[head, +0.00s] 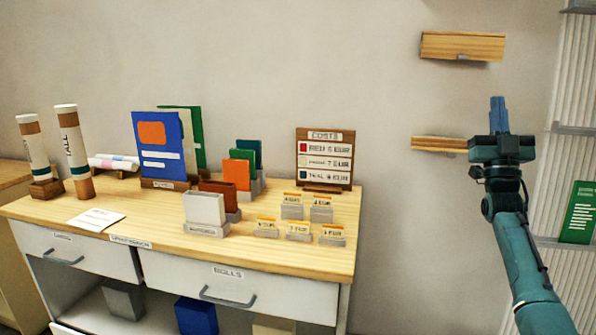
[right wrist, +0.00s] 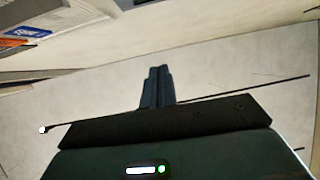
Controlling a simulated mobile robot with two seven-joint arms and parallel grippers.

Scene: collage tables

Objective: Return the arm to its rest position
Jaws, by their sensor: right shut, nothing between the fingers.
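My right gripper (head: 498,103) is raised at the right side of the head view, with its fingers pointing up and pressed together. Nothing is between the fingers. The right arm (head: 530,255) comes up from the lower right corner, clear of the table. In the right wrist view the shut fingers (right wrist: 157,87) point away over a plain pale surface. My left gripper does not show in either view.
A wooden-topped table (head: 290,262) with cards, folders and a COSTS board (head: 325,158) stands left of the arm. Two wall shelves (head: 462,46) and (head: 436,143) are close behind the gripper. A rack with a green booklet (head: 580,212) is at the right edge.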

